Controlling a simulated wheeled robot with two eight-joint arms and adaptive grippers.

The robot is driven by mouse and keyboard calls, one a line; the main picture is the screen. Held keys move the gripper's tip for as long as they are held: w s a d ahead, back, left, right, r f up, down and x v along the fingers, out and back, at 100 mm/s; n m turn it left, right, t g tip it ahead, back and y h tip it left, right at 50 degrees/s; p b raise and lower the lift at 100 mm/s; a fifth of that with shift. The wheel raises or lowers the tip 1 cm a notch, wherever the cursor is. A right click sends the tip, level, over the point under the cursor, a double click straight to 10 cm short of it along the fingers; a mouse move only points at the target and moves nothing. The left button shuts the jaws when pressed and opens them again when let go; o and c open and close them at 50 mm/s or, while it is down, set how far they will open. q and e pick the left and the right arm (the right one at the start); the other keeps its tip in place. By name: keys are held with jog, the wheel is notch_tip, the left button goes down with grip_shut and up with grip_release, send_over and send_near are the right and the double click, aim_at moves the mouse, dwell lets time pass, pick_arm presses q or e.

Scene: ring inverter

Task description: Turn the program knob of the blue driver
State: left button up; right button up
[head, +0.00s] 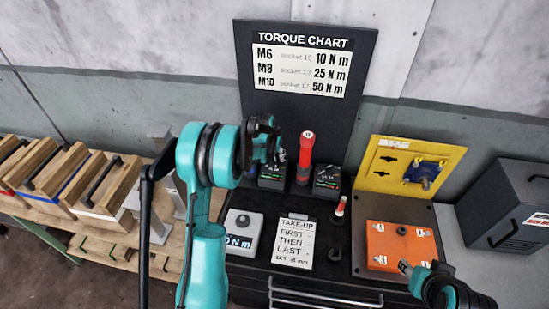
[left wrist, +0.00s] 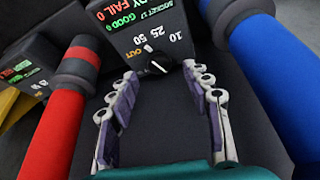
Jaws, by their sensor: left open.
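The blue driver (left wrist: 265,65) is a thick blue cylinder at the right of the left wrist view; my left arm largely hides it in the head view. A dark controller box (left wrist: 120,25) beside it shows FAIL, GOOD and the marks 10, 25, 50 and OUT. Its black program knob (left wrist: 156,62) has a white pointer whose exact setting I cannot make out. My left gripper (left wrist: 160,76) is open, its two fingers either side of the knob in the picture; contact is unclear. In the head view it hangs over this box (head: 271,184). My right gripper (head: 405,268) is near the orange block, its jaws unclear.
A red driver (head: 306,148) stands close to the right of my left gripper, with a second controller box (head: 327,180) beyond. A torque chart (head: 301,65) rises behind. A take-up card (head: 294,242), a grey N m box (head: 243,232) and an orange block (head: 400,246) lie in front.

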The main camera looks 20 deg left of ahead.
aim_at(276, 159)
pick_arm(q)
jog(key=shift+x, duration=1.45)
grip_shut()
jog(key=shift+d+n+b, duration=0.1)
jog(key=shift+n+b, duration=0.2)
jog(key=shift+b, duration=0.1)
jog(key=n+y+b, duration=0.1)
jog(key=n, duration=0.2)
jog(key=shift+d, duration=0.15)
jog(key=shift+w+n+g+y+b, duration=0.1)
jog(key=shift+n+g+y+b, duration=0.3)
jog(key=shift+n, duration=0.6)
jog(key=shift+w+n+g+y+b, duration=0.15)
jog(key=shift+n+y+b, duration=0.3)
jog(key=shift+n, duration=0.55)
jog(key=shift+s, duration=0.1)
